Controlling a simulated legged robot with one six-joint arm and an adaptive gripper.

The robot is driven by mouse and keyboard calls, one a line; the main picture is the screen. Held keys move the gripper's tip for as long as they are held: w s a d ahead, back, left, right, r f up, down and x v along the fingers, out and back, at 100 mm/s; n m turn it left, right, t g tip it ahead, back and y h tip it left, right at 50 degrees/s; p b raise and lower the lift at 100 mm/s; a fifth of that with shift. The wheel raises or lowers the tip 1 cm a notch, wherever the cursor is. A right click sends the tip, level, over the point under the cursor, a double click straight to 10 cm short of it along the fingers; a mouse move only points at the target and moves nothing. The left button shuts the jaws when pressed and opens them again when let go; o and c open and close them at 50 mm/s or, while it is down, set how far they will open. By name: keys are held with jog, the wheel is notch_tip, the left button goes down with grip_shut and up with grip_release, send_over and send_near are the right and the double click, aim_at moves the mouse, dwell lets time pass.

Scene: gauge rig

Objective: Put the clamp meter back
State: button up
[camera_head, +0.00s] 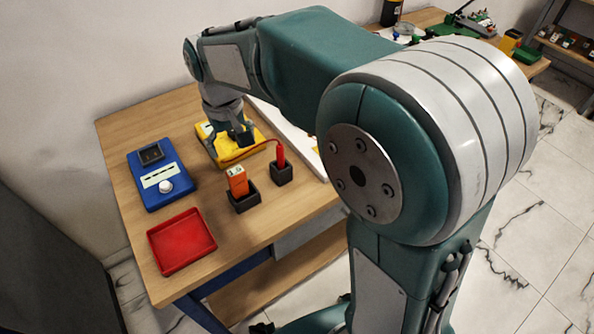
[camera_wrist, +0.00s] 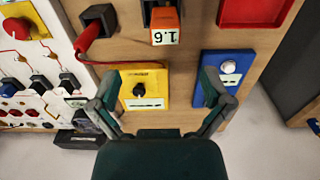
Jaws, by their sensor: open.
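An orange device with a white display reading 1.6 (camera_head: 237,181) stands upright in a black holder (camera_head: 243,202) on the wooden table; I take it for the clamp meter. It also shows at the top of the wrist view (camera_wrist: 165,28). My gripper (camera_head: 240,138) is over the yellow box (camera_head: 222,157), away from the orange device. In the wrist view, my gripper (camera_wrist: 160,75) is open, with its fingers spread either side of the yellow box (camera_wrist: 145,90) and nothing between them. My arm hides part of the yellow box in the head view.
A red probe (camera_head: 280,154) with a red cable stands in a second black holder (camera_head: 282,174). A blue box with a knob (camera_head: 161,173) and an empty red tray (camera_head: 181,241) are to the left. A white panel with switches (camera_wrist: 35,85) borders the left of the wrist view.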

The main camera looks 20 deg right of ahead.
jog(key=s+d+r+m+t, duration=0.1)
jog(key=s+d+r+t, duration=0.1)
jog(key=s+d, duration=0.4)
jog(key=s+d+r+m+t, duration=0.1)
jog(key=s+d, duration=0.5)
jog(key=s, duration=0.7)
jog(key=shift+d+r+m+t, duration=0.2)
jog(key=shift+r+m+t, duration=0.3)
jog(key=shift+t, duration=0.7)
jog(key=shift+w+f, duration=0.1)
